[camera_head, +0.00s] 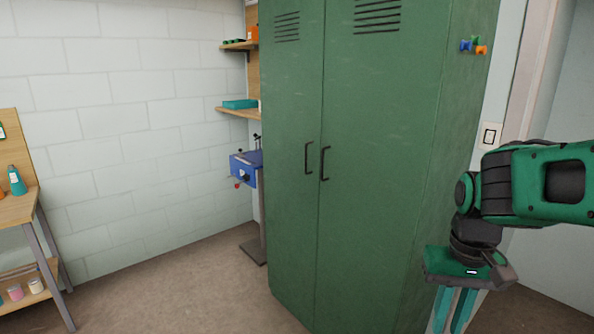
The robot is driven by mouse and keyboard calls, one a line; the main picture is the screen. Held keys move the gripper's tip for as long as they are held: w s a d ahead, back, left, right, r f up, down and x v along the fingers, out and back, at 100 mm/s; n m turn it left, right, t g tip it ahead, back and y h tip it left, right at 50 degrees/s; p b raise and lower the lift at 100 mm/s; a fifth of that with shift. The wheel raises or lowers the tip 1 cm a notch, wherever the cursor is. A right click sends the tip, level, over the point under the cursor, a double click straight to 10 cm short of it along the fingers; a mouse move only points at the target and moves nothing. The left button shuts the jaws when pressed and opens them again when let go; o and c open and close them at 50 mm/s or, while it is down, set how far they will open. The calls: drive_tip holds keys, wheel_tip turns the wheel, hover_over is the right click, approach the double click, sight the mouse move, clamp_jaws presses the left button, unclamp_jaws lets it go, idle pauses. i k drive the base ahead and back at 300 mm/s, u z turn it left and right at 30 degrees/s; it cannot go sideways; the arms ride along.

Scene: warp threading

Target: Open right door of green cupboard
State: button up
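The green cupboard (291,200) stands in the middle with two tall doors. The right door (375,170) is shut, with vent slots at the top and a dark vertical handle (325,163) near its left edge. The left door has a matching handle (309,158) close beside it. My gripper (452,314) is at the lower right, in front of the cupboard's right part, apart from the handles. Its two teal fingers point down with a narrow gap between them and nothing seen in it. The fingertips run off the bottom edge.
Colored pegs (473,46) are on the cupboard's right side. A blue machine (246,168) on a stand and shelves (238,112) are behind its left edge. A wooden workbench (20,207) is at the far left. The floor (180,295) left of the cupboard is clear.

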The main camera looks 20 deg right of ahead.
sight(384, 62)
drive_tip(key=u, duration=0.05)
drive_tip(key=i, duration=1)
